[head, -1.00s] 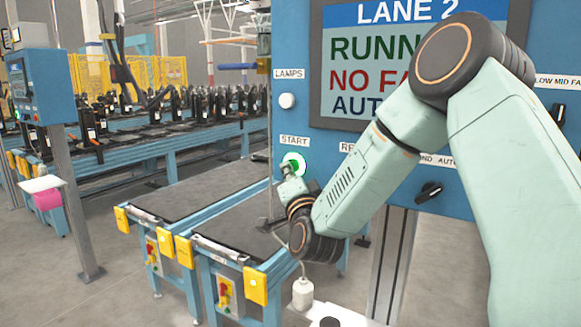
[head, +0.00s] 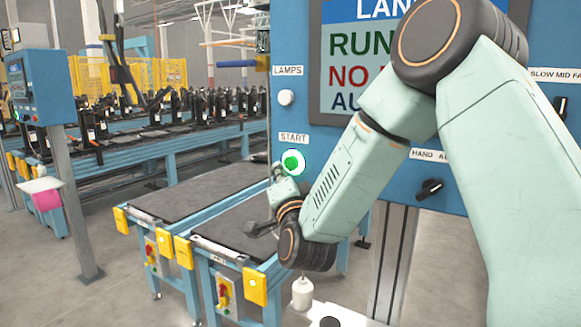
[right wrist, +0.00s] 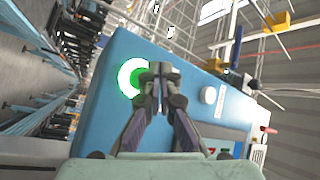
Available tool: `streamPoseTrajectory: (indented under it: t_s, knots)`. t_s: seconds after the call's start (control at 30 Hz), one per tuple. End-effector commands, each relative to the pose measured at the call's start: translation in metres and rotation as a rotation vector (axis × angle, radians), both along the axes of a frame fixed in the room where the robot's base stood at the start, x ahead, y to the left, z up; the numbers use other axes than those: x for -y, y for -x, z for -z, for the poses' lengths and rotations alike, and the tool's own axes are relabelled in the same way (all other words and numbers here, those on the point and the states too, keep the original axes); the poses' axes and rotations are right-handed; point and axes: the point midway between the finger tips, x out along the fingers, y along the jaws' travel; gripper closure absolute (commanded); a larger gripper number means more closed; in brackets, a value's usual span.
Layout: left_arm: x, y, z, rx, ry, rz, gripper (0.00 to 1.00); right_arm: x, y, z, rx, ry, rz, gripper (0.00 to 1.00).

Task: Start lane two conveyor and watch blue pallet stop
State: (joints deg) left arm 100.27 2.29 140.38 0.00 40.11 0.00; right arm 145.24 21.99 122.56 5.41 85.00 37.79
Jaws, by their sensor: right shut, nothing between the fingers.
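The green START button (head: 292,162) sits in a pale ring on the blue LANE 2 panel (head: 290,60). In the right wrist view the button (right wrist: 127,78) glows behind and left of the fingertips. My right gripper (head: 278,170) is shut and empty, close to the button's lower left; I cannot tell whether it touches. In the right wrist view its fingers (right wrist: 159,75) meet. The LANE 2 screen (head: 345,75) is partly hidden by my right arm; "RUN" in green and "NO" in red show. Two dark-topped conveyor lanes (head: 190,195) lie below left. I see no blue pallet. My left gripper is not in view.
A white lamp (head: 286,98) is above START. A HAND/AUTO selector knob (head: 429,189) is at the right. A second blue panel (head: 40,85) stands on a post at the left. Black units (head: 205,105) line the conveyors behind. Yellow boxes (head: 255,287) are on the lane ends.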

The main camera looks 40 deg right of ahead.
Motion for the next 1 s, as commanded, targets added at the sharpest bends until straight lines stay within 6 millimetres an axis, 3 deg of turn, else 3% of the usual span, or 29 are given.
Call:
streamPoseTrajectory:
  t_s: [0.4,1.0]
  knots:
    - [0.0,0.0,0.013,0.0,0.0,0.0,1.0,-0.03,0.013,0.001,0.001,0.002,-0.001,1.0]
    - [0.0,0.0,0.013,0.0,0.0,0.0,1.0,-0.031,0.013,0.0,0.001,0.0,0.001,1.0]
